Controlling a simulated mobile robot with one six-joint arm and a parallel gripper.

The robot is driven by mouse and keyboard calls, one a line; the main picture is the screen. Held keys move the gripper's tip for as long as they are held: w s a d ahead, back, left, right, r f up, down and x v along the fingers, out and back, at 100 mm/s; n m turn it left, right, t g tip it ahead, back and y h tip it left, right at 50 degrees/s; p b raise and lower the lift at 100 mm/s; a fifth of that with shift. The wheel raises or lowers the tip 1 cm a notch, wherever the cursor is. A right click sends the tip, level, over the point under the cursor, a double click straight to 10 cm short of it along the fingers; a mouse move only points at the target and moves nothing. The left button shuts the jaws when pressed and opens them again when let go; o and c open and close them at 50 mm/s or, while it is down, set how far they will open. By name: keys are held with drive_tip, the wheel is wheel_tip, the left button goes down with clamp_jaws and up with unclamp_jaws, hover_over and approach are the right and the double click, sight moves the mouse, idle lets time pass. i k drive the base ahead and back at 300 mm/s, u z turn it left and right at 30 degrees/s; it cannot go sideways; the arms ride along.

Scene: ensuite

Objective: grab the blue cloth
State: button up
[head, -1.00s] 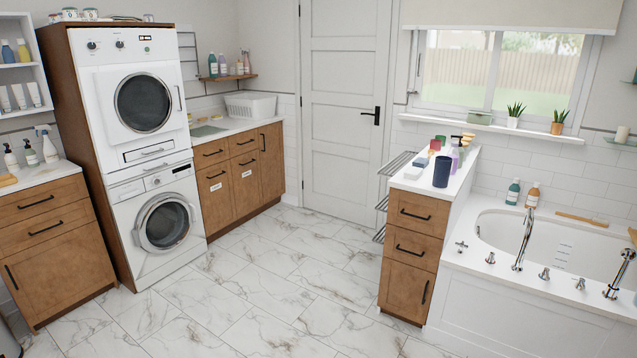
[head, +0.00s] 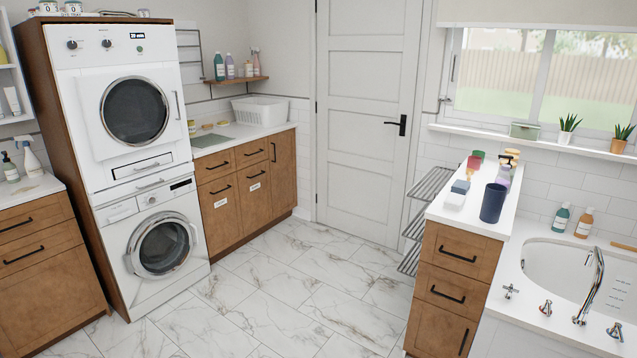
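No cloth can be made out with certainty. A small blue item (head: 461,187), possibly a folded cloth, lies on the white top of the narrow wooden drawer cabinet (head: 455,284) right of centre. A white item (head: 455,201) is just in front of it, and a dark navy cup (head: 493,203) stands to its right. Several small red, green and yellow items and bottles sit behind it. My gripper is not in view.
Marble-tiled floor (head: 295,290) is clear between the stacked washer and dryer (head: 160,243) on the left and the drawer cabinet. A wire rack (head: 428,190) juts from the cabinet's left side. The bathtub (head: 540,270) is at right. The door (head: 370,120) is shut.

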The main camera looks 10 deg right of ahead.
sight(460, 186)
drive_tip(key=u, duration=0.1)
drive_tip(key=i, duration=3.65)
drive_tip(key=u, duration=0.05)
